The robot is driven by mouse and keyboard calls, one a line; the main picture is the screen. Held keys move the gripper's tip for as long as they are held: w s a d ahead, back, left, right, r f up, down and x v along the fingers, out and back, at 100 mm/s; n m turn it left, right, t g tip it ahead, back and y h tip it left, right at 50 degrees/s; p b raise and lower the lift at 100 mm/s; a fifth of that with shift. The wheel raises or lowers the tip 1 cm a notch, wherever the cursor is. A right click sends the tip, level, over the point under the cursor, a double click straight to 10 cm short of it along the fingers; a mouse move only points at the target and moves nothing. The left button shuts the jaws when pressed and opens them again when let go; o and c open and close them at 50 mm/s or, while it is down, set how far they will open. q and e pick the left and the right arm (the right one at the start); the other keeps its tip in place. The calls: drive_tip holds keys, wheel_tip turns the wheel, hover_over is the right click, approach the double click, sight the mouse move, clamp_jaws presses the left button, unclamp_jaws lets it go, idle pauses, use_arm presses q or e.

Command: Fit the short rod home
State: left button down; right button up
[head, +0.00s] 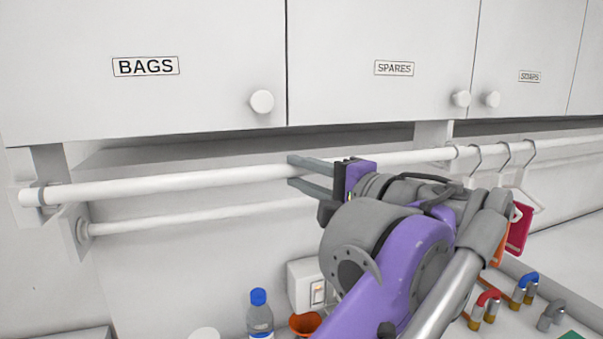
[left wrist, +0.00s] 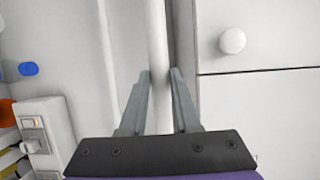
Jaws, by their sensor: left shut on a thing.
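A long white rod (head: 200,178) runs level below the cabinets in the head view. Its left end lies at a bracket (head: 44,192) and pokes a little past it; whether it is seated there I cannot tell. My left gripper (head: 290,170) is shut on this rod near the middle, one finger above and one below. In the left wrist view the rod (left wrist: 156,40) passes between the fingers (left wrist: 160,72). My right gripper is not in view.
A second white rod (head: 190,217) runs lower and farther back, its left end at a wall plate (head: 78,230). Cabinets (head: 200,60) hang close above. Hangers (head: 507,155) hang at the right. A bottle (head: 259,315) and an orange cup (head: 305,323) stand below.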

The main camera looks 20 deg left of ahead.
use_arm(q)
drive_tip(key=shift+w+a, duration=0.1)
idle(0.3)
drive_tip(key=shift+w+a, duration=0.65)
drive_tip(key=shift+w, duration=0.25)
drive_tip(key=shift+w+a, duration=0.15)
drive_tip(key=shift+w, duration=0.1)
idle(0.4)
drive_tip(key=shift+w+a, duration=0.65)
drive_tip(key=shift+w, duration=0.35)
drive_tip(key=shift+f, duration=0.15)
idle(0.6)
drive_tip(key=shift+f, duration=0.7)
